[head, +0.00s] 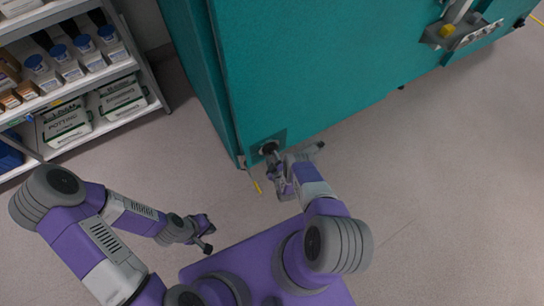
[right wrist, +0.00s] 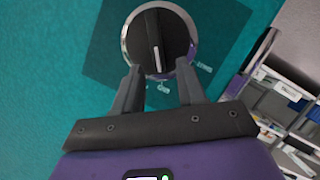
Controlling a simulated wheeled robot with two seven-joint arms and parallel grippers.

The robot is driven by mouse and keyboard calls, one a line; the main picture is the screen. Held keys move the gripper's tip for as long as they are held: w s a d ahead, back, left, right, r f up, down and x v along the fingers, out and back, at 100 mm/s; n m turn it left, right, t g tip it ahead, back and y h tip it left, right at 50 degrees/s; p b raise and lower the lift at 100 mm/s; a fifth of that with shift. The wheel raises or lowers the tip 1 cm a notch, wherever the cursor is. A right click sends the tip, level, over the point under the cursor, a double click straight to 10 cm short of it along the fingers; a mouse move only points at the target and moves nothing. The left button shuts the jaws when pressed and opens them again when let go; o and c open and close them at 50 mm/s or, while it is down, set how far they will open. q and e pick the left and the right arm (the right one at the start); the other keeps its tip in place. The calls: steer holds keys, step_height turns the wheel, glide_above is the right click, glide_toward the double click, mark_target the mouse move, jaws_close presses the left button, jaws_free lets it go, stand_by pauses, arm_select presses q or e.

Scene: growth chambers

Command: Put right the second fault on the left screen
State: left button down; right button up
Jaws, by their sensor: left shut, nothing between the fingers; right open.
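A round black knob (right wrist: 150,32) with a silver rim and a raised bar sits on a dark square plate (right wrist: 105,50) in the right wrist view. A white line marks the lower part of the bar there. Small white labels beside it are too small to read. In the head view the knob (head: 268,147) is low on the teal chamber (head: 300,65). My right gripper (right wrist: 160,72) is open, its fingertips at either side of the knob's near edge; contact cannot be told. No screen is in view.
A shelf rack (head: 140,62) with capped bottles and potting bags (head: 66,122) stands at the left. A latch handle (head: 458,32) sticks out from the chamber at the upper right. A thin yellow item (head: 257,187) shows below the knob. The floor at the right is clear.

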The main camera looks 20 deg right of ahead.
steer(key=d+p+v, duration=0.1)
steer(key=p+v, duration=0.1)
steer(key=v, duration=0.4)
steer(key=shift+a, duration=0.5)
